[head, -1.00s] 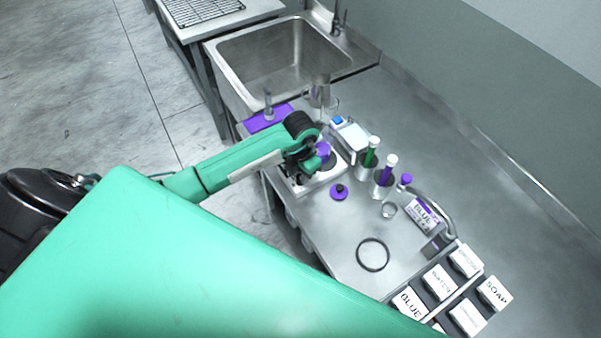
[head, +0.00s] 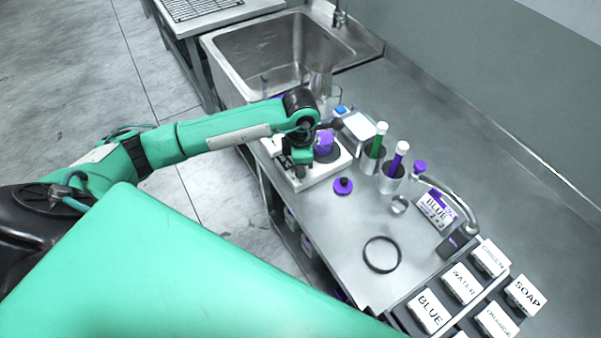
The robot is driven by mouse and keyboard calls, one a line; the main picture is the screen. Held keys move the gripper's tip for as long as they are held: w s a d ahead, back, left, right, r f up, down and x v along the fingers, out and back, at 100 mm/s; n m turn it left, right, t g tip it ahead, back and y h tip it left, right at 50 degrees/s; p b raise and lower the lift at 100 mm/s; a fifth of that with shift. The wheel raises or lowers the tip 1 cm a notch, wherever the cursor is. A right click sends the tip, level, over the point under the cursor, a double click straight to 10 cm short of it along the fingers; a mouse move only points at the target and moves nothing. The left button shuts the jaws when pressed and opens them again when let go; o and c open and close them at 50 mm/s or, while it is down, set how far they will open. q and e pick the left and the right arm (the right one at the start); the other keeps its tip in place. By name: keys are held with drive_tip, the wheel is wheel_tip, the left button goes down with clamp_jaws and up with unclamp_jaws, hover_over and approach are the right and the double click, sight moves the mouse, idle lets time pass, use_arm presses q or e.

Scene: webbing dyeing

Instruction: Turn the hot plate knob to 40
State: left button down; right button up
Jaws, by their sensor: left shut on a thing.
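The white hot plate (head: 331,174) sits near the front edge of the steel counter, with a purple vessel (head: 324,145) on it. My left gripper (head: 298,176) points down at the near left part of the hot plate and is shut on the knob there. The knob is hidden by the fingers, and I cannot read its setting or any scale. My right gripper is not in view.
Labelled boxes (head: 430,311) fill the lower right. The sink (head: 270,62) lies beyond.

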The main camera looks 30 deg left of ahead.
use_arm(q)
drive_tip(key=m+b, duration=0.2)
drive_tip(key=b, duration=0.1)
drive_tip(key=shift+f+m, duration=0.1)
drive_tip(key=shift+m, duration=0.2)
drive_tip(key=shift+m+b, duration=0.6)
drive_tip(key=shift+b, duration=0.2)
drive_tip(key=shift+r, duration=0.2)
drive_tip(key=c, duration=1.2)
unclamp_jaws()
